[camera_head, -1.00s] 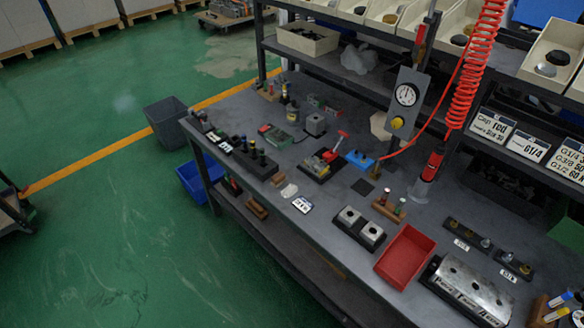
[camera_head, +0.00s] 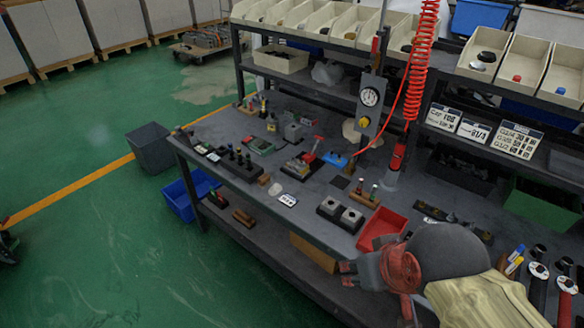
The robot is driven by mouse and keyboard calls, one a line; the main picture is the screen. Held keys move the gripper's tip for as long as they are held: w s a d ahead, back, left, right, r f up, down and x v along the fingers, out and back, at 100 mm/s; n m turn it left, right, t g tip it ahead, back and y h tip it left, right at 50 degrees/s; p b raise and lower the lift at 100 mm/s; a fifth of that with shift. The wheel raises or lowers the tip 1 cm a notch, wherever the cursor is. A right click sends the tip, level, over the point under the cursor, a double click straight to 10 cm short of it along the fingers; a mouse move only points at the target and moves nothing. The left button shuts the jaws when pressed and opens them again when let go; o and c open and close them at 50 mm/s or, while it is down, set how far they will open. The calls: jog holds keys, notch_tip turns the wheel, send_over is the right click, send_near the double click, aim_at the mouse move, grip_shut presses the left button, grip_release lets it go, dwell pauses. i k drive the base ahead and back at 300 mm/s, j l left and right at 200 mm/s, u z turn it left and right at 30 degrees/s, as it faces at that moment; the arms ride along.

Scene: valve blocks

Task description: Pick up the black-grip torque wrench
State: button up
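The black-grip torque wrench seems to be the tool with a dark handle and a round white face (camera_head: 538,286) at the bench's right end, low in the head view. A similar tool with a red handle (camera_head: 566,303) stands just right of it. My gripper (camera_head: 346,275) is at the lower middle, by the bench's front edge, well left of both tools. Its fingers point left with a small gap between them, and nothing shows in them. My arm covers part of the bench's right half.
A red tray (camera_head: 381,228) lies just behind my gripper. A red coiled hose (camera_head: 421,60) hangs over the bench (camera_head: 312,190). Shelves of cream bins (camera_head: 483,60) stand behind. The green floor (camera_head: 90,250) at left is open.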

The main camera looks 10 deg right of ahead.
aim_at(539, 250)
jog(key=z, duration=2.1)
jog(key=i+l+u, duration=0.25)
jog(key=i+l, duration=0.15)
jog(key=i+l+u, duration=0.25)
jog(key=l, duration=0.25)
jog(key=i, duration=0.1)
